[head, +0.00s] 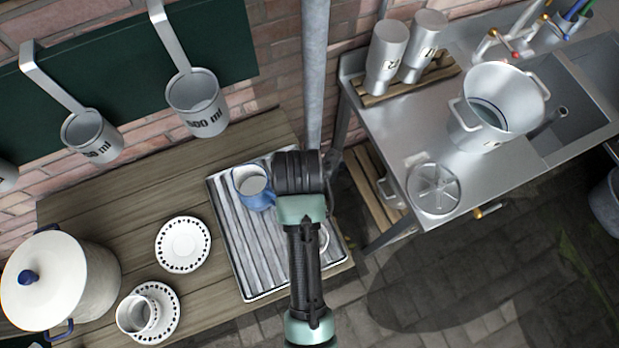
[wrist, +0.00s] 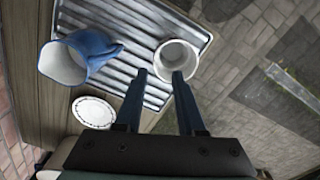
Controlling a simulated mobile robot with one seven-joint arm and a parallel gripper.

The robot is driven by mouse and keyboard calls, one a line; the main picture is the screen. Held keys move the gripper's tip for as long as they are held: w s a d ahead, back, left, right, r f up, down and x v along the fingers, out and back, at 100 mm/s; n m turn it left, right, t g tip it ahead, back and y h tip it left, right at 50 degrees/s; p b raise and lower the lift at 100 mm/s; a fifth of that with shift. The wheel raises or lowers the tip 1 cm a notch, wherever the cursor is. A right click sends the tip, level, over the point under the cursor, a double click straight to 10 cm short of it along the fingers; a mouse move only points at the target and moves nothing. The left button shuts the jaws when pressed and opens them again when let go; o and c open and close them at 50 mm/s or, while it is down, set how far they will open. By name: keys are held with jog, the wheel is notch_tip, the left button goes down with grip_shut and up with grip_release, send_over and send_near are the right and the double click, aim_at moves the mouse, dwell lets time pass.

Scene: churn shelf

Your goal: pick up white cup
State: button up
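The white cup (wrist: 177,56) stands upright on the ribbed metal tray (wrist: 140,20) in the wrist view. In the head view only a sliver of its rim (head: 325,240) shows beside my arm, which hides the rest. My gripper (wrist: 159,75) is open, with its two dark fingers apart and nothing between them. The fingertips point toward the cup's near side; whether they touch it I cannot tell. In the head view my gripper is hidden under my arm.
A blue jug (wrist: 85,55) stands on the tray left of the cup. A plate (head: 183,244), a spotted cup (head: 137,314) on a saucer, and a lidded pot (head: 60,280) occupy the wooden table (head: 130,195). A metal sink unit (head: 400,130) stands to the right.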

jog(key=shift+a+f+p, duration=0.2)
jog(key=shift+f, duration=1.45)
jog(key=shift+a+f+p, duration=0.15)
jog(key=shift+f+p, duration=0.05)
jog(key=shift+f, duration=1.5)
jog(key=shift+a+f+p, duration=0.2)
jog(key=shift+f, duration=1.45)
grip_shut()
